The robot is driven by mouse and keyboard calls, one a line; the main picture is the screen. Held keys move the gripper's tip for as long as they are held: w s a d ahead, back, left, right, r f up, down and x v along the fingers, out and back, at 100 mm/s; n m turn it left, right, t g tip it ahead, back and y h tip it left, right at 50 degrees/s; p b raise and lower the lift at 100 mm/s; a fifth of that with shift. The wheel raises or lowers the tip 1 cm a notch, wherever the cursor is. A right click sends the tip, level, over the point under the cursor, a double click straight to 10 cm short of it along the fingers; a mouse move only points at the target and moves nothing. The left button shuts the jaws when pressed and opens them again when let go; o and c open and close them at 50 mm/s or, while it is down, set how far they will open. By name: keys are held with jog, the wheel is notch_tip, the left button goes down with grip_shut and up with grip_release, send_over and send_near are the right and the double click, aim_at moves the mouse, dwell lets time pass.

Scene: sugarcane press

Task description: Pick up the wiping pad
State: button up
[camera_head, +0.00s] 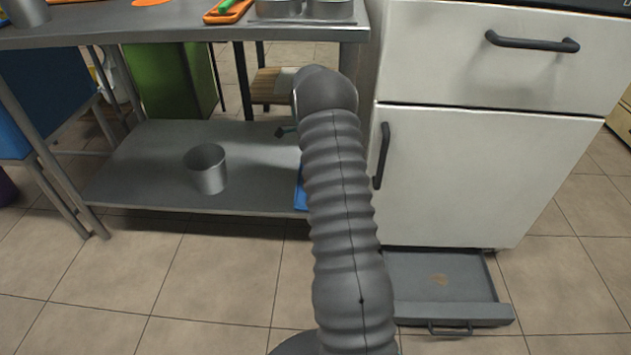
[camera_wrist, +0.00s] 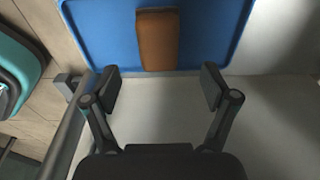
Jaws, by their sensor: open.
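The wiping pad, seen as a brown oblong block (camera_wrist: 157,40), lies on a blue tray (camera_wrist: 100,30) in the wrist view. My gripper (camera_wrist: 161,88) is open and empty. Its two fingers are spread wider than the pad, just short of the pad's near end and apart from it. In the head view my arm hides the pad and my gripper. Only a sliver of the blue tray (camera_head: 301,190) shows beside the arm, on the lower metal shelf (camera_head: 140,165).
A metal pot (camera_head: 206,168) stands on the lower shelf to the left. The steel tabletop (camera_head: 190,32) overhangs the shelf. Tiled floor at the left front is clear.

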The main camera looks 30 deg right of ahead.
jog(key=shift+s+d+f+b, duration=0.1)
jog(key=shift+s+f+b, duration=0.05)
jog(key=shift+f, duration=0.95)
jog(key=shift+s+d+f+b, duration=0.1)
jog(key=shift+f+b, duration=0.1)
jog(key=shift+f, duration=0.95)
jog(key=shift+s+d+f+b, duration=0.1)
jog(key=shift+s+f+b, duration=0.05)
jog(key=shift+f, duration=0.95)
jog(key=c, duration=1.3)
notch_tip(320, 180, up, 10)
jog(key=shift+r+p, duration=0.1)
jog(key=shift+p, duration=0.6)
jog(key=shift+c, duration=0.2)
